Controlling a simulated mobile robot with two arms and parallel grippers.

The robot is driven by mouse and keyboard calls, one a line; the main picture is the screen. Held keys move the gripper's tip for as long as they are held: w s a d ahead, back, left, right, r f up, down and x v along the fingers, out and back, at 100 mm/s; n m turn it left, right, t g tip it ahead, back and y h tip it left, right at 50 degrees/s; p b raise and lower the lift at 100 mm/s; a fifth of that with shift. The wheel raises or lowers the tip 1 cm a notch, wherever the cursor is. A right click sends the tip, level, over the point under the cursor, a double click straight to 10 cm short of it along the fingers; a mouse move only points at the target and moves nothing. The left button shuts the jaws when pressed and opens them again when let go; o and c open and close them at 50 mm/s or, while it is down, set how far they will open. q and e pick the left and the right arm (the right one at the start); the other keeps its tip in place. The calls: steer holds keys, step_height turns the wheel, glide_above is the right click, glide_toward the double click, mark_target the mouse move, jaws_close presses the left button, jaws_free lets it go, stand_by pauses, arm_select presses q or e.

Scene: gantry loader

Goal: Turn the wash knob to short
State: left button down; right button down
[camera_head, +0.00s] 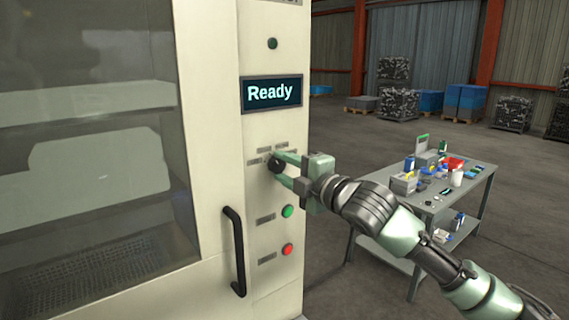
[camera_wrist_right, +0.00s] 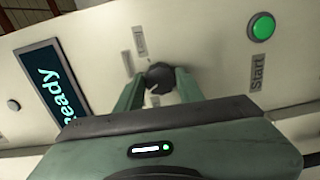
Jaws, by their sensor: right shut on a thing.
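The black wash knob (camera_head: 275,163) is on the machine's front panel, below the screen (camera_head: 271,94) that reads "Ready". Small grey labels (camera_head: 264,151) sit around the knob, too small to read. My right gripper (camera_head: 281,166) reaches the panel from the right, with one finger above and one below the knob. In the right wrist view the knob (camera_wrist_right: 160,76) sits between the two fingertips (camera_wrist_right: 158,84), which are shut on it. A light mark shows on the knob's face there, but its exact setting is hard to tell. My left gripper is not in view.
Below the knob are a green button (camera_head: 287,211), labelled "Start" in the wrist view, and a red button (camera_head: 288,249). A black door handle (camera_head: 236,250) stands out left of them. A cluttered table (camera_head: 425,205) stands behind my right arm.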

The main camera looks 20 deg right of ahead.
steer(key=shift+m, duration=0.7)
steer(key=shift+f, duration=0.1)
steer(key=c, duration=0.9)
jaws_free()
steer(key=b+v, duration=0.2)
steer(key=v, duration=0.5)
steer(key=shift+s+d+b, duration=0.2)
steer(key=shift+s+b, duration=0.1)
steer(key=shift+s, duration=0.05)
